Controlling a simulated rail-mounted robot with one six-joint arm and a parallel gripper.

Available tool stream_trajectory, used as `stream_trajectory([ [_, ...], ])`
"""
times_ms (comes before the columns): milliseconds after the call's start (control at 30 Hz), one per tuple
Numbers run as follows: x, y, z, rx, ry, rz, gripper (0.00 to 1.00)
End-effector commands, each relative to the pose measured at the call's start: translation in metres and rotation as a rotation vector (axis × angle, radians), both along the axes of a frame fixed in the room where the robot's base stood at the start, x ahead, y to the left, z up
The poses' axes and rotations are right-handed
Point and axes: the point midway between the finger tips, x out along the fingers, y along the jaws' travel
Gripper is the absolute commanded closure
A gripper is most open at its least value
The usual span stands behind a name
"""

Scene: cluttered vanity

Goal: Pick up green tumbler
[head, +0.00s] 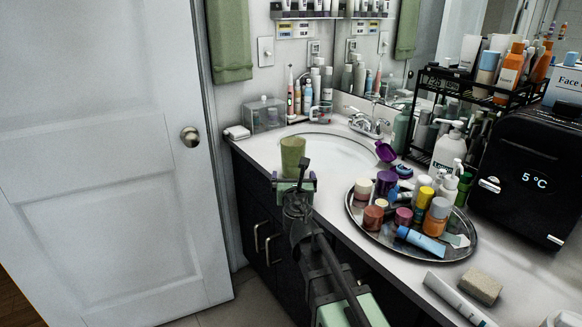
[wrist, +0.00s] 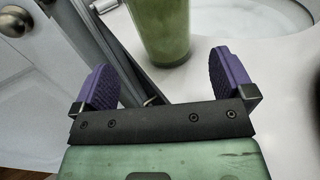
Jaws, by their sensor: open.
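The green tumbler (head: 292,157) stands upright on the vanity counter, near its front edge and beside the sink, in the head view. In the wrist view the tumbler (wrist: 163,32) shows at the top centre, its upper part cut off by the frame. My gripper (head: 294,177) is just in front of the tumbler and hides its base in the head view. In the wrist view my gripper (wrist: 166,78) is open, with its two purple fingers apart and nothing between them. The tumbler is just beyond the fingertips, roughly in line with the gap.
The sink (head: 335,150) lies right behind the tumbler. A round metal tray (head: 403,252) crowded with bottles and jars stands to the right. A black mini fridge (head: 525,180) is farther right. A white door (head: 95,150) stands at the left.

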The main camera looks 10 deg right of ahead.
Motion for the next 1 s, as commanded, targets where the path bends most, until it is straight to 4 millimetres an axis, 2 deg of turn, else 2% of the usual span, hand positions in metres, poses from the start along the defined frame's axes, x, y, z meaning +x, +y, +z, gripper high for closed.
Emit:
stream_trajectory([
  [100, 0.028, -0.004, 0.0, 0.001, 0.0, 0.0, 0.0],
  [200, 0.045, -0.007, 0.0, 0.001, 0.0, -0.001, 0.0],
  [400, 0.052, -0.009, 0.0, 0.002, 0.0, -0.001, 0.0],
  [667, 0.096, -0.017, -0.001, 0.002, 0.0, 0.0, 0.0],
  [900, 0.097, -0.018, -0.001, 0.002, 0.0, 0.001, 0.02],
  [1000, 0.097, -0.018, -0.001, 0.002, 0.0, 0.001, 0.17],
])
